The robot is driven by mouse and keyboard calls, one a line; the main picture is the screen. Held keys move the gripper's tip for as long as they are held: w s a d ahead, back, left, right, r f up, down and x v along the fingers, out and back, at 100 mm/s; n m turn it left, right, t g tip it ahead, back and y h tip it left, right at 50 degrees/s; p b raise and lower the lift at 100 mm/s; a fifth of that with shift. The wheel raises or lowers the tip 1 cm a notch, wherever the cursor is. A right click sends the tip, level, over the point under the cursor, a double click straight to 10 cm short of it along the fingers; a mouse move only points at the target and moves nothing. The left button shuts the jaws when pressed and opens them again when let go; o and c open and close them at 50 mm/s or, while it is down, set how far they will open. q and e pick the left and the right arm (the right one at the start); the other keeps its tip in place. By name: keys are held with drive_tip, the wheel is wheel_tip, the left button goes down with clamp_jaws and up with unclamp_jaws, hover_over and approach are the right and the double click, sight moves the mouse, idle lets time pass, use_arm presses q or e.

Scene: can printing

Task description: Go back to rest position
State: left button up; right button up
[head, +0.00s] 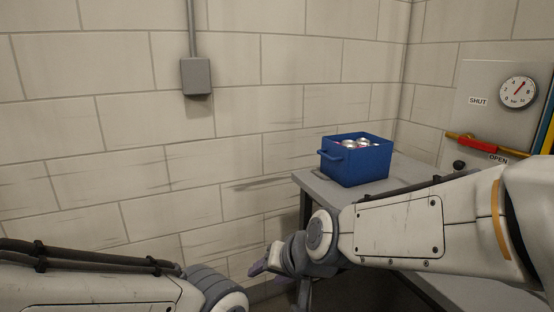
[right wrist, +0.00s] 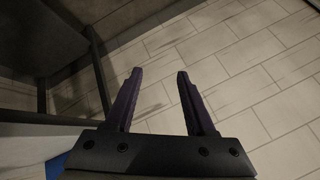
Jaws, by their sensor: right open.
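My right gripper (right wrist: 158,85) shows in the right wrist view with its two dark purple fingers spread apart and nothing between them. In the head view my right arm reaches in from the right, and its gripper (head: 265,262) shows partly at the lower middle, in front of the table. My left arm comes in from the lower left of the head view; its gripper is out of the frame.
A blue crate (head: 352,172) holding several cans (head: 349,143) stands on a grey table (head: 316,181) near the back wall. A panel (head: 487,97) with a gauge (head: 517,92) and a red-handled lever (head: 478,143) is at the right. A grey box (head: 196,76) is on the wall.

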drive_tip(key=s+d+f+n+g+h, duration=0.2)
drive_tip(key=s+d+f+n+g, duration=0.15)
drive_tip(key=s, duration=0.65)
drive_tip(key=s+d+f+n+g+h, duration=0.25)
drive_tip(key=s+f+n, duration=0.2)
drive_tip(key=s, duration=0.55)
wheel_tip(320, 180, up, 17)
drive_tip(key=p, duration=1.6)
drive_tip(key=shift+w+d, duration=0.15)
drive_tip(key=shift+w, duration=0.2)
drive_tip(key=shift+y, duration=0.25)
